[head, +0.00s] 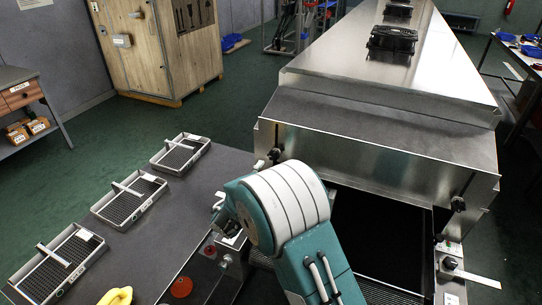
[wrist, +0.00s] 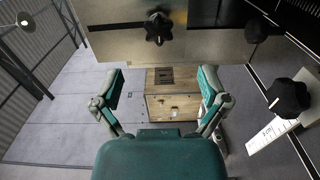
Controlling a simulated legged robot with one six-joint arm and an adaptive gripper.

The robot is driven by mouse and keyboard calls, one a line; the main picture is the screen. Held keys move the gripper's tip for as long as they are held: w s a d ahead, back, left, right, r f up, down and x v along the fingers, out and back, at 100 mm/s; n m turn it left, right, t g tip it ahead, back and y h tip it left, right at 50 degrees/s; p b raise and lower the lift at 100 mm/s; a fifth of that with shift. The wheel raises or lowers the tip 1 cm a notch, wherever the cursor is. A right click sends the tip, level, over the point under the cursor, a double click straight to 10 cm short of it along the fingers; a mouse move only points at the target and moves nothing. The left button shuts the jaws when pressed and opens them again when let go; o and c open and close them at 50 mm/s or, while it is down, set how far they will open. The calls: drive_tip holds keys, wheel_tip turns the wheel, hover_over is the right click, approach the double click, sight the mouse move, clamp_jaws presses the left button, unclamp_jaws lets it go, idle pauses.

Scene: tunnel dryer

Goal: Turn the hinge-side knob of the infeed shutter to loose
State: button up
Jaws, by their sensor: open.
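The infeed shutter is a flat metal panel (head: 350,158) across the near end of the long steel dryer, above a dark opening. A dark knob (head: 275,155) sits at its left end and another (head: 458,204) at its right end. The frames do not clearly show which is hinge-side. In the wrist view, a black star-shaped knob (wrist: 157,27) on a metal panel is ahead of and above my gripper (wrist: 161,88). My gripper is open and empty, its fingers apart and not touching the knob. In the head view, my arm mostly hides it.
Another black knob (head: 450,262) with a pale scale strip (head: 478,278) is at lower right; this knob (wrist: 288,98) is close on the wrist view's right. Three mesh trays (head: 180,153) lie on the left table beside a yellow object (head: 117,296). A wooden crate (head: 160,45) stands behind.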

sight(272, 157)
drive_tip(key=x, duration=0.8)
drive_tip(key=shift+w+f, duration=0.1)
drive_tip(key=shift+w, duration=0.2)
drive_tip(key=shift+w+d, duration=0.25)
drive_tip(key=shift+w, duration=0.1)
drive_tip(key=c, duration=1.2)
